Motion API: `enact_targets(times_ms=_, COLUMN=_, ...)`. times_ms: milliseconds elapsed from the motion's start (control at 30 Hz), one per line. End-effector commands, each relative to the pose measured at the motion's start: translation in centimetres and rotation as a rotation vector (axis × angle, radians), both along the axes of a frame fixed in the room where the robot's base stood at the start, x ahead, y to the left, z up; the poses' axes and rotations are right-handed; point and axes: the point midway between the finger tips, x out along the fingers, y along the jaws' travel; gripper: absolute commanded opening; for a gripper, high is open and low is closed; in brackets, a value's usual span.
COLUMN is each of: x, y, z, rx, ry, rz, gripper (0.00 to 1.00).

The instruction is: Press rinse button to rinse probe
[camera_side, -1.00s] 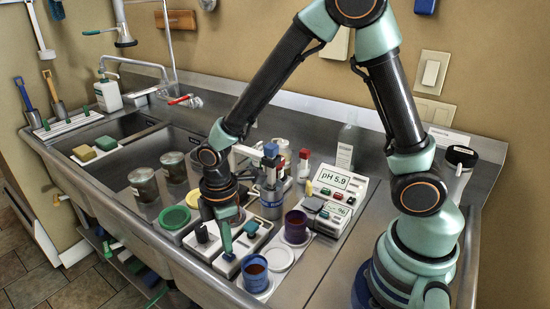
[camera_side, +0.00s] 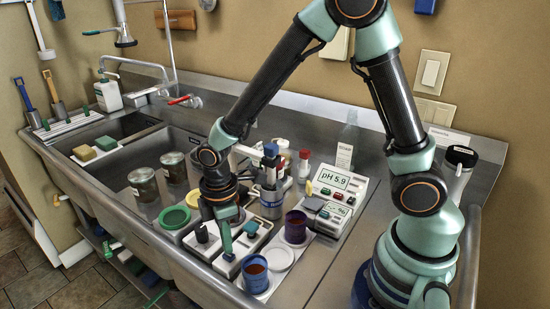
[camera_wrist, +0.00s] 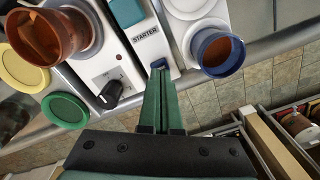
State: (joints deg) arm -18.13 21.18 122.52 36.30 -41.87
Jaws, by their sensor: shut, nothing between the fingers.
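My gripper (camera_side: 227,255) is shut and points down at the front of a white box (camera_side: 223,268). In the wrist view its green fingers (camera_wrist: 161,75) end at a small blue part (camera_wrist: 159,64) on the near end of that box, which is labelled STARTER (camera_wrist: 145,35). The tips cover some of the blue part, and I cannot tell whether they press it. No label reading rinse is legible. A pH meter (camera_side: 340,178) shows 5.9 and has small coloured buttons.
A blue cup (camera_side: 255,278) stands close to the right of the fingers, and a dark purple cup (camera_side: 296,228) stands behind it. A black knob (camera_side: 202,233) is to the left. Green (camera_side: 174,217) and yellow lids lie further left. The counter's front edge is close by.

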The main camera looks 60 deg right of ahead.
Motion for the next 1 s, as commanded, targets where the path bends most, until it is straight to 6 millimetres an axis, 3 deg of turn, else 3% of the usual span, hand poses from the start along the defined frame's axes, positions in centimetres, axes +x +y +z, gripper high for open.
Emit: enact_targets(times_ms=1000, x=0.0, y=0.0, z=-1.2, rx=0.000, ry=0.001, rz=0.000, gripper=0.00)
